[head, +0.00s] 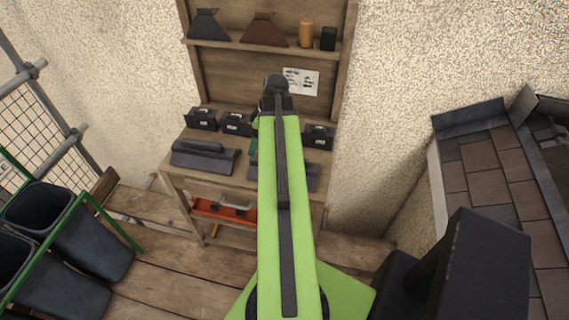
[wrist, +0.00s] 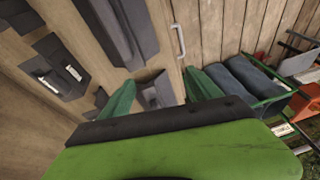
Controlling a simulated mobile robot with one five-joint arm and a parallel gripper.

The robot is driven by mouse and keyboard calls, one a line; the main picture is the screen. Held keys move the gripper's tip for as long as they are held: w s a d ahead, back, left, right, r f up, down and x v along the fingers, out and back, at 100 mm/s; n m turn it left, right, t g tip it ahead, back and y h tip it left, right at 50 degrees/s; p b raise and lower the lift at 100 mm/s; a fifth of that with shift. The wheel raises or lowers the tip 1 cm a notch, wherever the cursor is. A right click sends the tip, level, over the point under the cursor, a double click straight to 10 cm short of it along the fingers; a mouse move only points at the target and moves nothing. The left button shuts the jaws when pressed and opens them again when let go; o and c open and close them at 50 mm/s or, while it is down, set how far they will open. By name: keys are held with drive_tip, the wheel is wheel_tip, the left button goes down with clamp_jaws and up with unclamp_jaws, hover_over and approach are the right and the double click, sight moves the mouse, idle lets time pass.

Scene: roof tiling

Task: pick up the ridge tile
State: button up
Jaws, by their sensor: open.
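Two long dark grey tiles with raised ridges lie on the wooden bench in the head view. The left ridge tile (head: 205,157) is in plain sight; the right one (head: 303,176) is partly hidden behind my arm. In the wrist view one long ridged tile (wrist: 113,30) lies beyond my gripper (wrist: 159,76). A shorter-looking grey piece (wrist: 158,88) shows between the two green fingers; its remainder is hidden by my gripper body. My gripper is open, fingers spread. I cannot tell whether they touch the piece. In the head view my arm mostly hides the gripper.
Several black boxes (head: 237,123) stand along the bench back. A shelf (head: 227,44) above holds a grey and a brown hood-shaped piece, an orange jar and a black cup. A red toolbox (head: 224,210) sits below. Dark bins (head: 92,243) stand left; a tiled roof (head: 484,160) is right.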

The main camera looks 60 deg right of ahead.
drive_tip(key=s+d+r+t+p, duration=0.1)
drive_tip(key=s+d+r+t, duration=0.15)
drive_tip(key=s+d, duration=0.85)
drive_tip(key=shift+n+g+h, duration=0.3)
drive_tip(key=shift+n+g, duration=0.1)
drive_tip(key=shift+g, duration=0.05)
drive_tip(key=b+x, duration=0.3)
drive_tip(key=x, duration=0.1)
drive_tip(key=a+b+x, duration=0.1)
drive_tip(key=b+x, duration=0.3)
drive_tip(key=s+b+x, duration=0.1)
drive_tip(key=b+x, duration=0.3)
drive_tip(key=shift+a+f, duration=0.1)
drive_tip(key=shift+a, duration=0.1)
drive_tip(key=shift+w+f+b, duration=0.1)
drive_tip(key=shift+f+b, duration=0.15)
drive_tip(key=shift+b, duration=0.1)
drive_tip(key=b+x, duration=0.5)
drive_tip(key=shift+s+a+f, duration=0.2)
drive_tip(key=shift+s+a, duration=0.05)
drive_tip(key=shift+r, duration=0.2)
clamp_jaws()
